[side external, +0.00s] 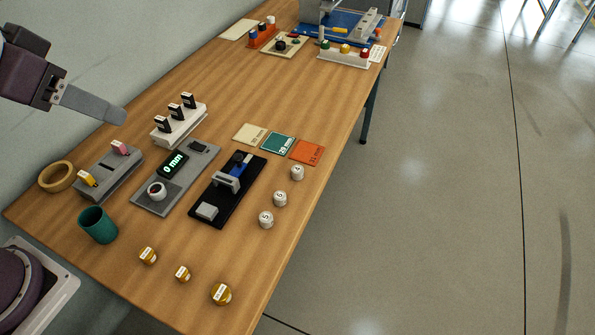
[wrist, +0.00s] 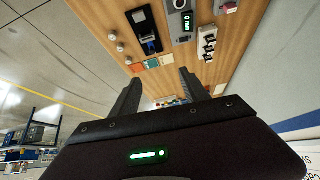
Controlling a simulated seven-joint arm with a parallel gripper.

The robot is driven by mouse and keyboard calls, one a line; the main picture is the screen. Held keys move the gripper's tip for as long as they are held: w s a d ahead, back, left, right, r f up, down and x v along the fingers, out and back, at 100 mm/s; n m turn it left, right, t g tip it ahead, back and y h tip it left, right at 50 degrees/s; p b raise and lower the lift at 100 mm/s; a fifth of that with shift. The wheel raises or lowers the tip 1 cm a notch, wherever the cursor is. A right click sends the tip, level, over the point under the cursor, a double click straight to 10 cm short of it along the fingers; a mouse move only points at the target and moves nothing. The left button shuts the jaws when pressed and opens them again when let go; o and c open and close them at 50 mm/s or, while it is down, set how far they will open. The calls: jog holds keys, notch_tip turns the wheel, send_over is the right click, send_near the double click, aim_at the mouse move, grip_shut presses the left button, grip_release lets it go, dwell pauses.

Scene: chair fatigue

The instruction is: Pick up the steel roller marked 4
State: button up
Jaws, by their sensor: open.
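Three small pale steel rollers stand in a row near the right edge of the table in the side external view. The far one (side external: 297,173), nearest the orange card, appears to be marked 4, though the digit is tiny. The middle roller (side external: 280,199) has a mark I cannot read surely, and the near roller (side external: 266,220) seems to read 5. In the wrist view the far roller (wrist: 128,60) is a small pale dot beside the cards. My gripper (side external: 118,115) is open and empty, high at the upper left, well away from the rollers; its two fingers (wrist: 160,88) also show in the wrist view.
A black fixture with a blue part (side external: 215,208) stands left of the rollers. Colored cards (side external: 278,143) lie behind them. Brass-colored pieces (side external: 182,273) stand at the front, with a green cup (side external: 98,225) at left. A grey gauge with display (side external: 173,163) stands mid-table.

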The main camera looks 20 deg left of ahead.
jog(key=w+d+f+m+t+h, duration=0.1)
jog(key=w+d+f, duration=0.3)
jog(key=w+f, duration=0.45)
jog(key=w+d+f+m+t+h, duration=0.15)
jog(key=w+d+f, duration=0.35)
jog(key=w, duration=0.7)
jog(key=m+t+h, duration=0.2)
jog(key=t, duration=0.1)
send_near(298, 169)
jog(key=shift+w+f+n+g, duration=0.25)
jog(key=shift+w+f, duration=0.3)
jog(key=shift+f, duration=0.05)
jog(key=shift+w+d+f, duration=0.1)
jog(key=shift+w+f, duration=0.1)
jog(key=x, duration=0.4)
jog(key=r+x, duration=0.1)
jog(key=x, duration=0.1)
jog(key=shift+w+d+f, duration=0.1)
jog(key=shift+w+d, duration=0.15)
jog(key=shift+w, duration=0.1)
grip_shut()
